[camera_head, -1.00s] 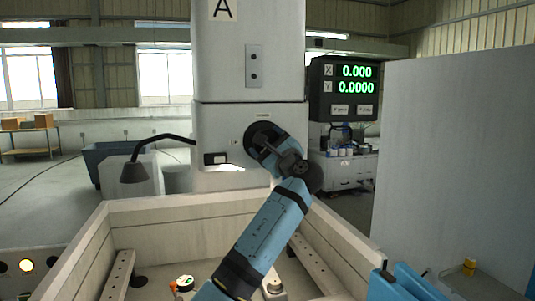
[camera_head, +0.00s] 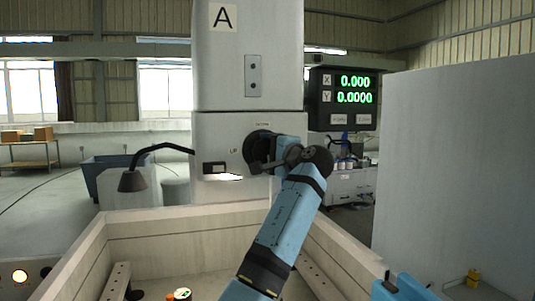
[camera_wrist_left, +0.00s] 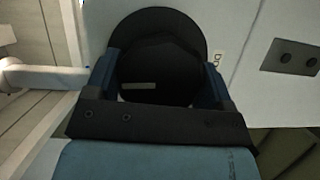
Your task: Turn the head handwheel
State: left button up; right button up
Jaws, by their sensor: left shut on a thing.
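The head handwheel (camera_head: 256,137) is a dark round wheel on the front of the pale machine head, partly covered by my gripper. It also shows as a black disc in the left wrist view (camera_wrist_left: 160,22). My left gripper (camera_head: 262,160) is at the wheel, its arm coming up from below. In the left wrist view its two fingers (camera_wrist_left: 158,68) sit on either side of the black wheel part, shut on it.
A black lamp (camera_head: 132,180) on a bent arm hangs left of the wheel. A pale open tank (camera_head: 180,222) lies below the head. A large grey panel (camera_head: 455,160) stands at the right.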

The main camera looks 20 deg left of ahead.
pick_arm(q)
jog(key=shift+n, duration=0.4)
jog(key=o, duration=0.9)
jog(key=shift+s, duration=0.1)
jog(key=b+v, duration=0.2)
jog(key=v, duration=1.1)
jog(key=shift+s+d, duration=0.2)
jog(key=shift+d, duration=0.15)
jog(key=shift+r, duration=0.1)
